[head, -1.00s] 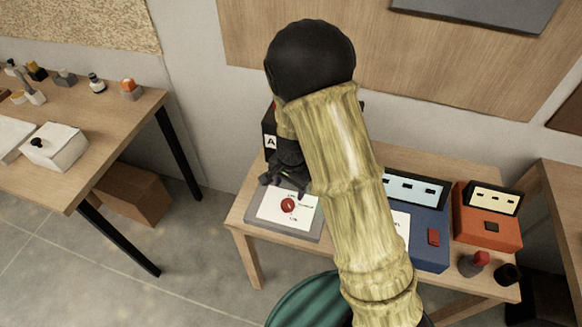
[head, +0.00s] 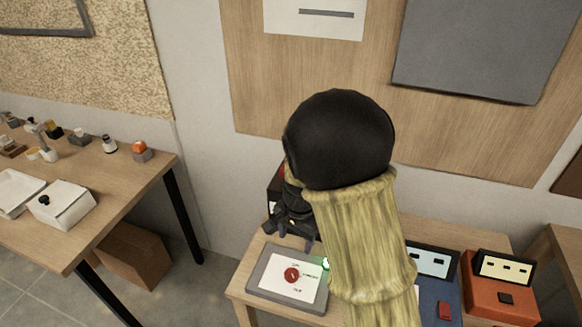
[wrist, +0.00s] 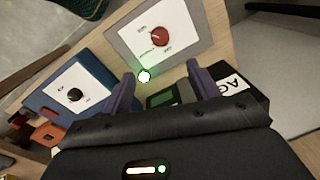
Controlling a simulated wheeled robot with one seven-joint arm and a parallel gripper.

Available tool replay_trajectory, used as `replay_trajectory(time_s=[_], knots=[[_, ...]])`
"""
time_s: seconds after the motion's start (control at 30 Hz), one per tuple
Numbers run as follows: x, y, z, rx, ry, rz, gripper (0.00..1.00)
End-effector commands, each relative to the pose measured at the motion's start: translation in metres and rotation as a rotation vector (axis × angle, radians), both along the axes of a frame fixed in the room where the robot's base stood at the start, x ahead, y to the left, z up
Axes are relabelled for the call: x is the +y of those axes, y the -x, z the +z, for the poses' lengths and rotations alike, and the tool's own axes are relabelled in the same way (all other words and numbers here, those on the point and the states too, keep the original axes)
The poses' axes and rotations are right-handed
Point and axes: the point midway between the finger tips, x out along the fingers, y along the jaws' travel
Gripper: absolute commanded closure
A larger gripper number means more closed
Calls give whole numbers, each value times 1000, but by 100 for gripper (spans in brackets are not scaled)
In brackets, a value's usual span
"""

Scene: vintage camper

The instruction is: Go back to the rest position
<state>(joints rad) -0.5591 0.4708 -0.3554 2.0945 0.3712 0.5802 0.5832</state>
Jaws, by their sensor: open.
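My arm reaches over the small wooden table in the head view. My gripper (head: 298,238) is above the table's back left part, partly hidden behind my own arm. In the wrist view my gripper (wrist: 165,85) has its two dark fingers spread apart, with nothing held between them. A grey panel with a white face and a red knob (head: 292,275) lies just in front of the gripper; the red knob (wrist: 160,37) also shows in the wrist view. A small green-lit lamp (wrist: 144,76) glows at the panel's edge.
A blue box with a black knob (wrist: 73,95) and an orange box (head: 500,298) stand to the right on the table. A dark box (head: 275,185) stands behind my gripper. A second table (head: 120,180) with small items is at left, with floor between.

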Motion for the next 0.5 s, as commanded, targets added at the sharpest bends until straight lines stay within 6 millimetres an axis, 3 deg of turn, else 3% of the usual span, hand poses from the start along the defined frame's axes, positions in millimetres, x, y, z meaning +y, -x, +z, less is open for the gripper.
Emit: replay_trajectory(time_s=[0.13,0.23,0.5], knots=[[-4,2,2,-3,-1,9,40],[-17,9,8,-15,-3,46,40],[-81,60,39,-111,29,329,40]])
